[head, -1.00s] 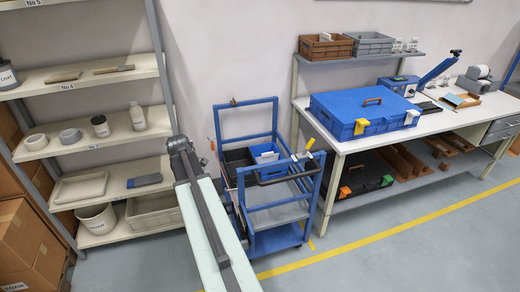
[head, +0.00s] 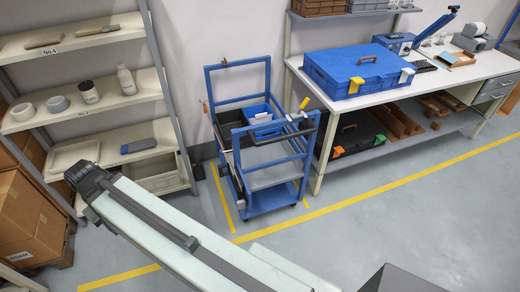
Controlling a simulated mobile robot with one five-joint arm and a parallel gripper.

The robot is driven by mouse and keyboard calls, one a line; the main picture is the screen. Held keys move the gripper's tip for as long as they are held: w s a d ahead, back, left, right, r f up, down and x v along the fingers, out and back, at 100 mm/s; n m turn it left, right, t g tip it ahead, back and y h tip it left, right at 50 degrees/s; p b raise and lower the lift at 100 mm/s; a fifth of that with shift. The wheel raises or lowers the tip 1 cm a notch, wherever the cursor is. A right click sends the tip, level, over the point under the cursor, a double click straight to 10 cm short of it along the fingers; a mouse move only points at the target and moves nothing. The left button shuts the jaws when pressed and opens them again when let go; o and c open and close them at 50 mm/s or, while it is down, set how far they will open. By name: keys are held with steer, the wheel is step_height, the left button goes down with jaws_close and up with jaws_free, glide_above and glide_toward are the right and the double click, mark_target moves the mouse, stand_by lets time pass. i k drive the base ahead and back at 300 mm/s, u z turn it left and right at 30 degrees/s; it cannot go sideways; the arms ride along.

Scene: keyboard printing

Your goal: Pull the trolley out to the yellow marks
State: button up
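The blue-framed trolley (head: 262,205) stands upright between the shelf rack and the workbench. A black handle bar (head: 285,133) with a yellow lever (head: 304,103) is on its near upper side. A blue bin (head: 262,122) and dark bins sit inside it. Yellow floor marks (head: 222,200) run along its left side, and a long yellow line (head: 375,187) crosses the floor in front of it. My gripper (head: 80,172) is at the dark far end of my arm, in front of the shelf, left of the trolley and apart from it. Its fingers are not clear.
The shelf rack (head: 95,115) with pots and bottles stands at left, near my gripper. Cardboard boxes (head: 30,222) are beside it. The workbench (head: 440,85) carries a blue case (head: 358,70) at right. The floor (head: 400,230) in front of the bench is clear.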

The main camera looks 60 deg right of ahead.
mark_target(264, 173)
steer(key=z, duration=1.85)
